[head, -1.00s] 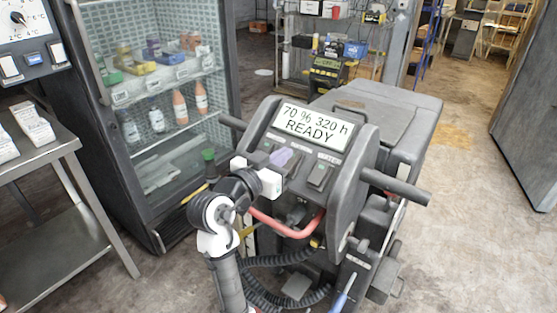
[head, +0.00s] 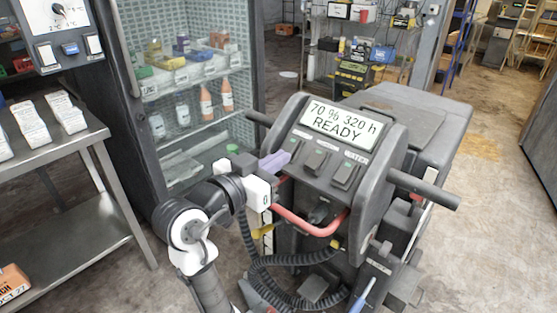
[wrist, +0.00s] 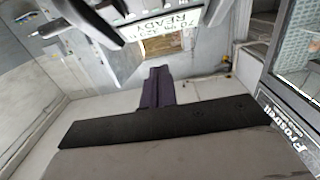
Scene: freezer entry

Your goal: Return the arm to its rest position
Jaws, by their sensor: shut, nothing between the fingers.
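My arm reaches up from the bottom of the head view, bent at a black and white joint. My gripper (head: 275,163) has a white hand and purple fingers and is at the left side of the floor machine's control panel (head: 325,150). In the wrist view, the purple fingers (wrist: 158,85) are together with nothing between them. I cannot tell whether the gripper touches the machine. The machine's display (head: 337,118) reads "70 % 320 h READY".
A glass-front freezer (head: 187,85) with bottles and boxes stands behind my arm. A steel table (head: 85,145) with white boxes is at the left. A red bar (head: 309,224) and black coiled cable (head: 300,258) are close to my arm. Floor (head: 480,190) at the right is clear.

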